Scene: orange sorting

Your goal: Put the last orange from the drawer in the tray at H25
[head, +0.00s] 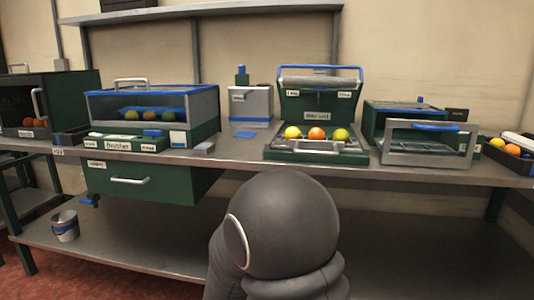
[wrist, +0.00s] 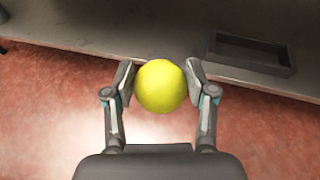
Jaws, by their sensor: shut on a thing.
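My gripper (wrist: 160,84) is shut on a round yellow orange (wrist: 160,87) in the wrist view, with one finger on each side of it. It holds the fruit above the red floor, just off the grey bench edge. A dark, shallow, empty tray (wrist: 250,54) lies on the bench to the upper right of the fruit, apart from it. In the head view my arm fills the lower middle, and neither my gripper nor the held fruit shows. A green drawer unit (head: 145,185) hangs under the bench at left; its inside is hidden. A small label (head: 58,152) on the left bench edge is hard to read.
On the bench (head: 235,150) stand a glass-fronted case (head: 150,105) with several fruits, a green machine (head: 318,105) with three fruits in front, and a clear-fronted box (head: 428,145). A dark tray with fruit (head: 512,150) is at far right. A bucket (head: 65,226) stands on the lower shelf.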

